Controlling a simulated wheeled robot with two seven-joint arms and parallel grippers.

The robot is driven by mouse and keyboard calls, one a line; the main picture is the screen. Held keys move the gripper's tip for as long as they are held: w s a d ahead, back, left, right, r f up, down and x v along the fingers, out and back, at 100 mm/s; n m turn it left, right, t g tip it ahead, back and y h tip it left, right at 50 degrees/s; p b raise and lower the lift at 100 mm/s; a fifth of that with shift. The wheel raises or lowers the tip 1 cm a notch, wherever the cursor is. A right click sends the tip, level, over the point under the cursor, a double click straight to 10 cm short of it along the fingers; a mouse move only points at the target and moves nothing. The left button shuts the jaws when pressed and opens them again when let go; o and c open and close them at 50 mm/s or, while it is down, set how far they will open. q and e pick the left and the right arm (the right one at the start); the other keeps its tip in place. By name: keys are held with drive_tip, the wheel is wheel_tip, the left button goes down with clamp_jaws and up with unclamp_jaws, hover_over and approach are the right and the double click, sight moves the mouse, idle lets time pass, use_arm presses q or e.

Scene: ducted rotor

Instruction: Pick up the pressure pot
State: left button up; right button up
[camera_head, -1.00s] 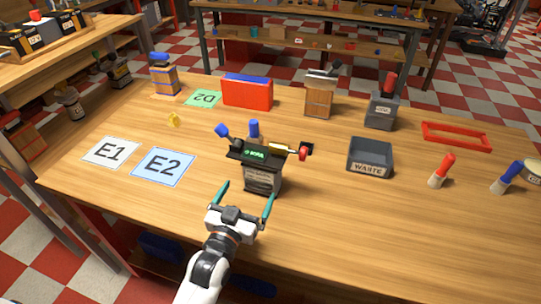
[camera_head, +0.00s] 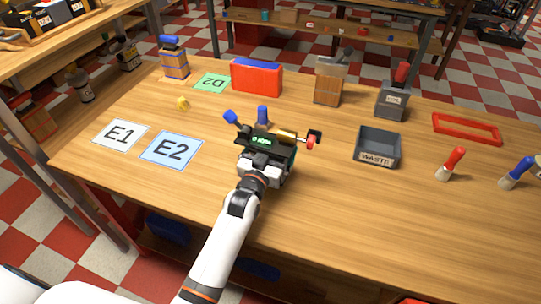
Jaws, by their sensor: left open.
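The pressure pot (camera_head: 262,141) is a dark device with a green kPa display, blue-topped parts at its back and left, and a brass and red fitting on its right. It stands upright on the wooden table. My left gripper (camera_head: 266,160) is at its near side and covers the lower front of the body. The gripper is open; its fingertips are mostly hidden against the pot, so I cannot tell whether they touch it. My right gripper is out of view.
A grey WASTE bin (camera_head: 378,158) stands right of the pot. Flat E1 (camera_head: 120,134) and E2 (camera_head: 171,149) cards lie to the left. A red box (camera_head: 257,78) and a wooden container (camera_head: 328,88) stand behind. The front table strip right of my arm is clear.

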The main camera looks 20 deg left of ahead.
use_arm(q)
drive_tip(key=shift+w, duration=0.25)
drive_tip(key=c, duration=1.1)
drive_tip(key=shift+r, duration=0.1)
drive_tip(key=shift+r, duration=0.1)
